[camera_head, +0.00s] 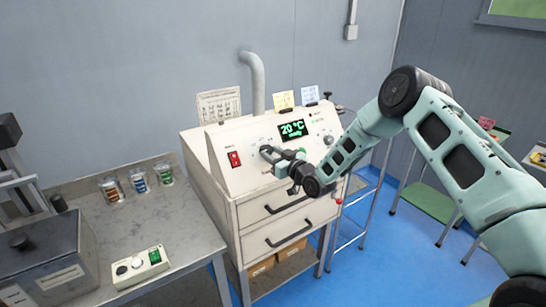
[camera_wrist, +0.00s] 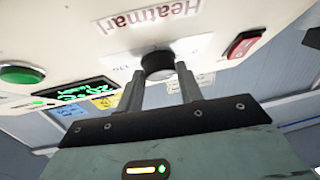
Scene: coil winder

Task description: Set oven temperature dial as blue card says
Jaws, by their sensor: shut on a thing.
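The oven (camera_head: 222,150) is a cream cabinet with a sloped front panel. Its display (camera_head: 292,130) reads "20 °C" with a smaller green word under it, seemingly "ready". The black temperature dial (camera_wrist: 157,65) sits on the panel left of the display in the head view. My gripper (camera_wrist: 160,74) is shut on the dial, one finger on each side; in the head view my gripper (camera_head: 272,157) partly covers it. The blue card (camera_head: 310,95) stands on the oven's top edge beside a yellow card (camera_head: 284,99). The writing on both is too small to read.
A red switch (camera_head: 235,158) is left of the dial, and a green button (camera_wrist: 20,74) shows in the wrist view. Two drawers with black handles (camera_head: 288,204) are below. A bench at left holds several jars (camera_head: 138,183) and a control box (camera_head: 140,266).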

